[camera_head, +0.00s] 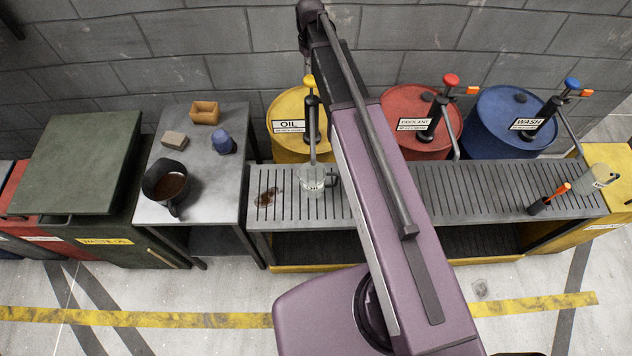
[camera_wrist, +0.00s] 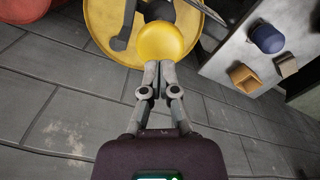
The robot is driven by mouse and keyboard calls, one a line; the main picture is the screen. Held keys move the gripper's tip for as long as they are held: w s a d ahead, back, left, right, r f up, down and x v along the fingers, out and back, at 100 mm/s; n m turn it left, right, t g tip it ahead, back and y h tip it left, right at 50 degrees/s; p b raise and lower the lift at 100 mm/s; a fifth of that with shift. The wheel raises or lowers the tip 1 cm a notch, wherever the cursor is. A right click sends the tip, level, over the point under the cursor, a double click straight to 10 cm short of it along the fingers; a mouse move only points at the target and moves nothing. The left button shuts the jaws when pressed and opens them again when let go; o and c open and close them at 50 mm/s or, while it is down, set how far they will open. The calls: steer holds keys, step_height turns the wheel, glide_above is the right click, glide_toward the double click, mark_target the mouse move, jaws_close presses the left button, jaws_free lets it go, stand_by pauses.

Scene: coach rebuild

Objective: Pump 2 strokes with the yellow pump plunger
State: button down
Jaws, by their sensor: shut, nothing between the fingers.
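The yellow pump plunger (camera_head: 309,81) stands on the yellow oil drum (camera_head: 285,105) at the back, partly behind my arm. In the wrist view its round yellow knob (camera_wrist: 165,42) is large and right at my fingertips. My gripper (camera_wrist: 159,64) is shut and empty, with its fingertips at the near edge of the knob; I cannot tell whether they touch it. The head view hides the fingers. A clear jug (camera_head: 316,179) stands on the grated bench below the pump spout.
The red coolant drum (camera_head: 405,104) and blue wash drum (camera_head: 495,110) stand to the right with their own pumps. The grated bench (camera_head: 470,185) runs in front. A grey side table (camera_head: 217,183) at left holds a dark pot (camera_head: 168,185), a blue item and two small blocks.

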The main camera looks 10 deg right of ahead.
mark_target(311, 86)
steer(key=shift+s+f+b, duration=0.1)
steer(key=shift+f+b, duration=3.75)
steer(key=shift+f, duration=0.05)
steer(key=shift+r, duration=0.15)
stand_by(0.5)
steer(key=shift+r+p, duration=3.9)
steer(key=shift+p, duration=0.15)
steer(key=shift+f+b, duration=1.05)
